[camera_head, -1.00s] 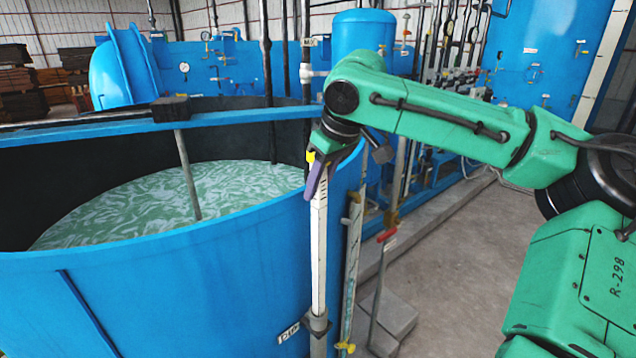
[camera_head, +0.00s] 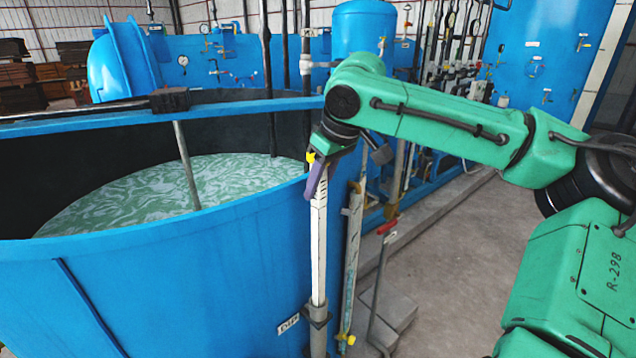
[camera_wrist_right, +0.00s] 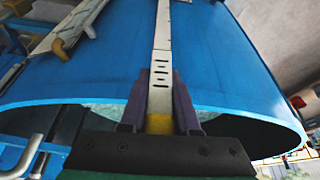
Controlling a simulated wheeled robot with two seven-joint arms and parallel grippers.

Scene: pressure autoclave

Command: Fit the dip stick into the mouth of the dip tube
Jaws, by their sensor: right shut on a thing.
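The dip stick (camera_head: 318,245) is a long white graduated strip with a yellow top. It hangs about upright beside the blue tank in the head view. My right gripper (camera_head: 316,182) is shut on it near the top, and its purple fingers pinch the strip in the right wrist view (camera_wrist_right: 160,105). The dip tube (camera_head: 318,341) is a grey pipe with a wider collar at its mouth, on the tank's outside. The stick's lower end meets the collar and seems to be inside it; the tip is hidden. My left gripper is not in view.
The open blue tank (camera_head: 170,275) holds greenish liquid and has a "DIP" label (camera_head: 288,324) by the tube. A sight gauge (camera_head: 350,265) with yellow fittings and a red-handled rod (camera_head: 380,275) stand just right of the stick. Concrete floor lies clear further right.

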